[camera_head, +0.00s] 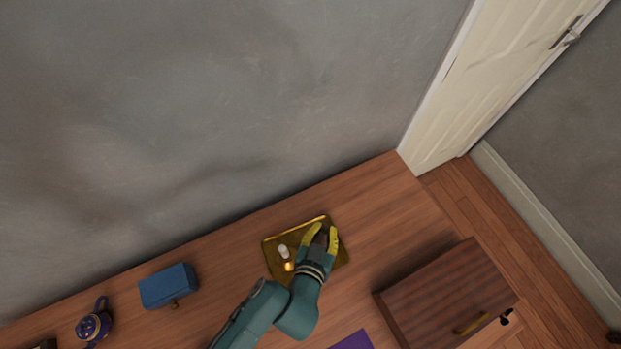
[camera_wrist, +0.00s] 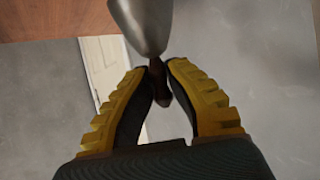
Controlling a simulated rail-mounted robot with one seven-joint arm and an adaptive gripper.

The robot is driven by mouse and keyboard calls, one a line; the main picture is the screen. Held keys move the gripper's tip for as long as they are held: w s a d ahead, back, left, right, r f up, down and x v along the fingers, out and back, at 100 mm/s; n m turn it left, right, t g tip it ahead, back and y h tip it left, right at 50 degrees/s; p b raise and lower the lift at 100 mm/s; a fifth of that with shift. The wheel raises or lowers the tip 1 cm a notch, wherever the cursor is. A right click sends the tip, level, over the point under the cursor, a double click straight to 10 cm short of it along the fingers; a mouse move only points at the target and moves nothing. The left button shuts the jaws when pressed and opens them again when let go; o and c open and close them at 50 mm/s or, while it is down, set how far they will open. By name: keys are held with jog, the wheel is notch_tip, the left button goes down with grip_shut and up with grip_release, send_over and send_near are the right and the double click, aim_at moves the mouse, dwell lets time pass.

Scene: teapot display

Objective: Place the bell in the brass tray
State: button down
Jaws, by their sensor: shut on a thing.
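The brass tray (camera_head: 277,243) lies on the wooden table against the wall in the head view. My gripper (camera_head: 322,234), with yellow fingers, is over the tray's right part. In the wrist view my gripper (camera_wrist: 160,80) is shut on the dark handle of the bell. The bell's silver body (camera_wrist: 145,22) sticks out past the fingertips and is cut off by the top edge. In the head view only something dark shows between the fingers; the bell's body cannot be made out there. Whether the bell touches the tray, I cannot tell.
A small white piece (camera_head: 283,250) and a gold piece (camera_head: 288,266) are on the tray's left part. A blue box (camera_head: 168,285) and a dark blue teapot (camera_head: 94,325) stand to the left. A wooden cabinet (camera_head: 445,298) is at right; a purple mat (camera_head: 352,341) is in front.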

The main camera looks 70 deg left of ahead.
aim_at(323, 240)
notch_tip(323, 240, down, 10)
jog(key=b, duration=0.2)
jog(key=shift+r+b, duration=0.2)
jog(key=shift+b, duration=0.1)
jog(key=c, duration=1.2)
grip_release()
jog(key=shift+c, duration=0.2)
jog(key=shift+r, duration=0.1)
jog(key=shift+d+r, duration=0.15)
jog(key=v, duration=1.1)
jog(key=shift+s+d, duration=0.25)
jog(key=shift+s, duration=0.05)
jog(key=shift+r, duration=0.15)
